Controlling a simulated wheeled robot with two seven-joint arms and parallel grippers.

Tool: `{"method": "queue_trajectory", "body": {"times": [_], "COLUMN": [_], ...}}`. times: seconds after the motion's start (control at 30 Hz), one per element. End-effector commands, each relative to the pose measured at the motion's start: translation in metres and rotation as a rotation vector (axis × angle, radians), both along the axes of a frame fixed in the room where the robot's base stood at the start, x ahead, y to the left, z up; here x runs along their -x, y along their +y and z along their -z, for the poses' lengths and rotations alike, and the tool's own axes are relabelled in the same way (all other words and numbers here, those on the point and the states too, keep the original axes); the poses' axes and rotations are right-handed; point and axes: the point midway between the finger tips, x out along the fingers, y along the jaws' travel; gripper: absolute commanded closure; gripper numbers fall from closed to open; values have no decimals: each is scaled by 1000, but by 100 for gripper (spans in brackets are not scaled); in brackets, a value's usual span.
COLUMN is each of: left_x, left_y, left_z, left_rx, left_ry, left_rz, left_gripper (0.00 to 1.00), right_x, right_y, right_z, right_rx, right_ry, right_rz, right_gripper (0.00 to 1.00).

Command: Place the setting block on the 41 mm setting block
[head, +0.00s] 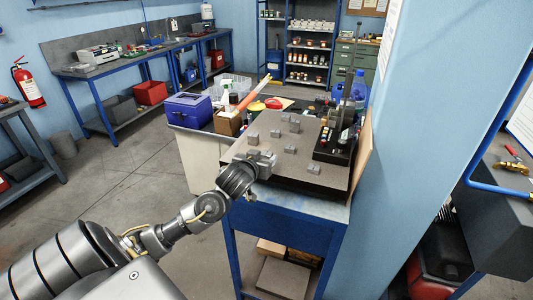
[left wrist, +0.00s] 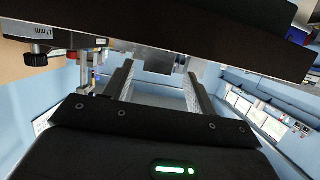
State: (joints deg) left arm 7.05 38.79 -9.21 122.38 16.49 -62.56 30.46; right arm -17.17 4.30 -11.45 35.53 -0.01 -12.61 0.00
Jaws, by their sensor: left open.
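Several small grey metal blocks (head: 290,149) stand spread on the grey surface plate (head: 262,183) of the bench. Their size marks are too small to read, so I cannot tell which is the setting block or the 41 mm one. My left gripper (head: 268,157) is at the plate's near left edge, close to the blocks, with its jaws apart. In the left wrist view, a grey block face (left wrist: 154,63) shows ahead, between the two fingers (left wrist: 157,88) in the picture. I cannot tell whether either finger touches it. My right gripper is out of view.
A dark tray (head: 330,154) with tools and a tall stand is at the plate's right. A cardboard box (head: 228,123), a blue case (head: 187,109) and bottles are behind left. A light-blue pillar (head: 395,190) is close on the right. Bare plate lies around the blocks.

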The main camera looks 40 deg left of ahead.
Motion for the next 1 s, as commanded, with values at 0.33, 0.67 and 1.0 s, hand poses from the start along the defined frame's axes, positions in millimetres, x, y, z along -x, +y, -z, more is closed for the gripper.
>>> {"method": "queue_trajectory", "body": {"times": [0.33,0.67,1.0], "left_x": [-18,-52,-52], "left_y": [6,16,16], "left_z": [1,14,15], "left_rx": [-1,1,0], "left_ry": [1,1,0], "left_rz": [-1,1,1], "left_gripper": [43,43,57], "right_x": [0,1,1], "right_y": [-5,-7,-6], "right_z": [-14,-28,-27], "right_rx": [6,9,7], "right_ry": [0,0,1], "right_rz": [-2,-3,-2], "right_gripper": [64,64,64]}}
